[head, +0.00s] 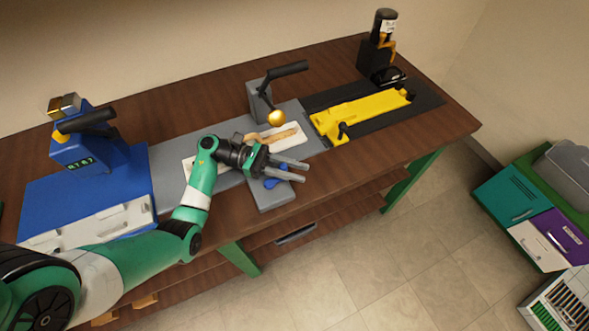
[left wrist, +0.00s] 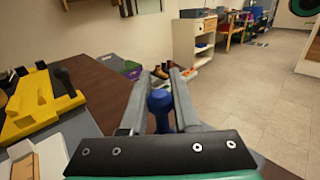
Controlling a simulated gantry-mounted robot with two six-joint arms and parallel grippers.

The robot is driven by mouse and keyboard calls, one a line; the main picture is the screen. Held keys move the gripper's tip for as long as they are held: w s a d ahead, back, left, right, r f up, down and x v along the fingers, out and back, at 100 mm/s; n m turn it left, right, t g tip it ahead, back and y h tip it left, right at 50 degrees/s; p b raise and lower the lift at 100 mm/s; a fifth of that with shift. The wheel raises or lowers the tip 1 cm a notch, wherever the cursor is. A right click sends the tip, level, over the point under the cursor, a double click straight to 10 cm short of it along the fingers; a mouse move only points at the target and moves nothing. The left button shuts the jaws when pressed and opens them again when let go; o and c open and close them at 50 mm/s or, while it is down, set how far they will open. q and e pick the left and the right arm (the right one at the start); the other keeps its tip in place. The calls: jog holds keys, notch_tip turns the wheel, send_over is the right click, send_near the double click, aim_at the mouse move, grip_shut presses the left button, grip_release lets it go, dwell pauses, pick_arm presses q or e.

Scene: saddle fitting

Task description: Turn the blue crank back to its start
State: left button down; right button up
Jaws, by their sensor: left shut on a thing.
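The blue crank (head: 272,183) sits over a grey plate (head: 272,197) near the front edge of the bench, partly hidden by my gripper in the head view. My left gripper (head: 297,170) reaches in from the left and is shut on the crank. In the left wrist view the crank's upright blue knob (left wrist: 160,104) stands between the two grey fingers of my gripper (left wrist: 160,90). The crank's lower part is hidden there. My right gripper is in neither view.
A yellow fixture (head: 360,112) lies on a black mat to the right. A grey stand with a black lever (head: 288,69) and a white tray (head: 292,137) are behind my gripper. A blue machine (head: 88,150) stands at left. Open floor lies beyond the front edge.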

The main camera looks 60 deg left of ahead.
pick_arm(q)
jog(key=shift+r, duration=0.1)
jog(key=c, duration=0.7)
grip_release()
jog(key=shift+o, duration=0.2)
jog(key=s+d+r+p, duration=0.4)
jog(key=s+d+r, duration=0.4)
jog(key=s+r, duration=0.3)
jog(key=shift+d+r, duration=0.4)
jog(key=shift+r, duration=0.55)
